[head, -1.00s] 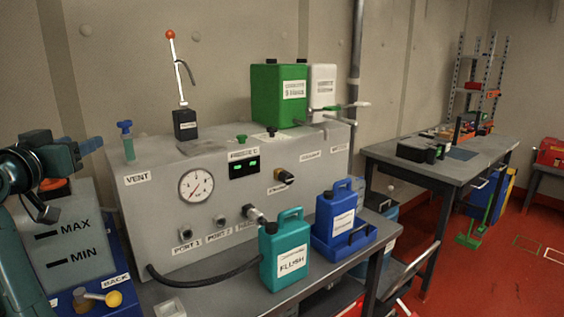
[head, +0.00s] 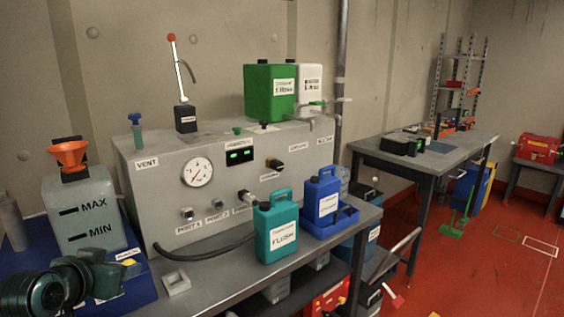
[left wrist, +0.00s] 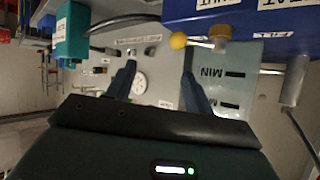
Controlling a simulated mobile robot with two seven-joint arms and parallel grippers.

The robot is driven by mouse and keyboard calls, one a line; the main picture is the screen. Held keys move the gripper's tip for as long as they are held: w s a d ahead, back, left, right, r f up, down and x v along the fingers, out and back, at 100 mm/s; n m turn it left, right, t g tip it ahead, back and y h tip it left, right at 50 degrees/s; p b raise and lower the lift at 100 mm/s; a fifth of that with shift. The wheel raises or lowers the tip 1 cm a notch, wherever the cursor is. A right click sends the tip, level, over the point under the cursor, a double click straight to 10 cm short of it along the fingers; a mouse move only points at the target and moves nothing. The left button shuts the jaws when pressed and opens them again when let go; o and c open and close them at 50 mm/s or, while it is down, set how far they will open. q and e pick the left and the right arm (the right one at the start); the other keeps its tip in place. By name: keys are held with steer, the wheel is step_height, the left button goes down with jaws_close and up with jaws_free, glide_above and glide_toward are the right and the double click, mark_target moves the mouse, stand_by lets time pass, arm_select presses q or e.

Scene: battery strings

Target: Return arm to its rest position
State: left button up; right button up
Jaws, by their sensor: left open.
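My left gripper shows at the lower left of the head view (head: 100,280), in front of the blue base of the MAX/MIN tank. In the left wrist view its two fingers (left wrist: 160,82) stand apart with nothing held between them. The grey tank (head: 85,222) with an orange funnel (head: 69,156) on top is just behind the gripper; its MIN mark shows in the left wrist view (left wrist: 228,82). My right gripper is in neither view.
The grey gauge panel (head: 290,165) stands on the bench. A teal FLUSH can (head: 275,232) and a blue can (head: 321,198) stand at its front. A small grey tray (head: 176,282) lies near the gripper. Red floor (head: 470,280) is open at right.

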arm_select(q)
steer(key=s+d+f+g, duration=0.3)
steer(key=s+d+f, duration=0.1)
steer(key=s+f, duration=0.4)
steer(key=s+d+f+g, duration=0.35)
steer(key=s+f, duration=0.25)
steer(key=s, duration=0.4)
steer(key=s+d+f+g, duration=0.2)
steer(key=s+d+f, duration=0.2)
steer(key=s+f, duration=0.4)
steer(key=w+d+f+m+t+h, duration=0.1)
steer(key=w+d+f+t+h, duration=0.2)
steer(key=w+d+f+t, duration=0.1)
steer(key=shift+w+d+f+m+t, duration=0.35)
steer(key=shift+d+f+t, duration=0.4)
steer(key=shift+f+t, duration=0.7)
